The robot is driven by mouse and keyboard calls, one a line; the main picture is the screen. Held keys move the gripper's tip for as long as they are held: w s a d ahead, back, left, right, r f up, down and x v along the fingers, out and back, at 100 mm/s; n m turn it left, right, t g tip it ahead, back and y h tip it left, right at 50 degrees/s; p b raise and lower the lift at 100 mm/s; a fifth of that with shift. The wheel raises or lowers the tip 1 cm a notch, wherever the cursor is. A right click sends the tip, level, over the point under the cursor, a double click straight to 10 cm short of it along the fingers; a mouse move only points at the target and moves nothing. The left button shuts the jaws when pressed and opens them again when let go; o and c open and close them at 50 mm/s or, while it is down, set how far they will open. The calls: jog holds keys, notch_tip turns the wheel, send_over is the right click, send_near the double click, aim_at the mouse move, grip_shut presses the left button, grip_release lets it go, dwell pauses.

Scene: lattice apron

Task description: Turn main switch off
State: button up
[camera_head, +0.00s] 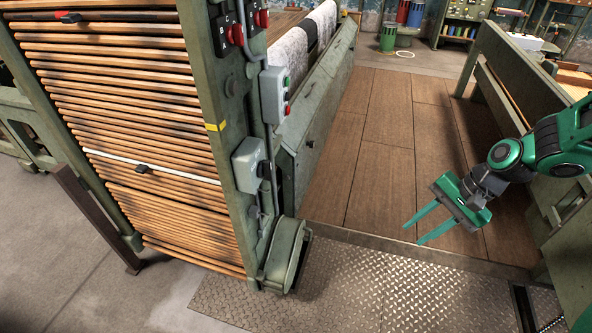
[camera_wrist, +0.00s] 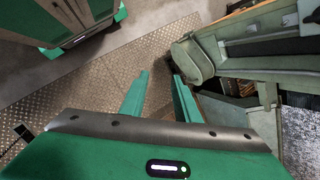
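Several switches sit on the green machine post (camera_head: 208,95) in the head view. A grey box (camera_head: 248,163) with a black handle (camera_head: 263,169) is lowest. Above it is a grey button box (camera_head: 273,95) with green and red buttons. At the top are dark plates with red switches (camera_head: 237,34), marked with letters such as B and C. I cannot tell which is the main switch. My gripper (camera_head: 414,234) is open and empty, well to the right of the post, over the floor. Its parted fingers also show in the wrist view (camera_wrist: 161,78), where no switch can be made out.
A rack of wooden slats (camera_head: 130,100) fills the left. A rounded green foot (camera_head: 287,256) juts out below the post. A green frame (camera_head: 510,85) stands at right. Wooden boards (camera_head: 375,140) and tread plate (camera_head: 350,285) leave clear floor between.

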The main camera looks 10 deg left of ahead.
jog(key=w+a+f+m+y, duration=0.2)
jog(key=a+y, duration=0.2)
jog(key=a, duration=0.7)
jog(key=m+t+y, duration=0.2)
jog(key=m+y, duration=0.7)
send_near(271, 169)
jog(key=shift+m, duration=0.3)
jog(key=a, duration=0.8)
jog(key=shift+w+a, duration=0.1)
jog(key=shift+w, duration=0.3)
grip_shut()
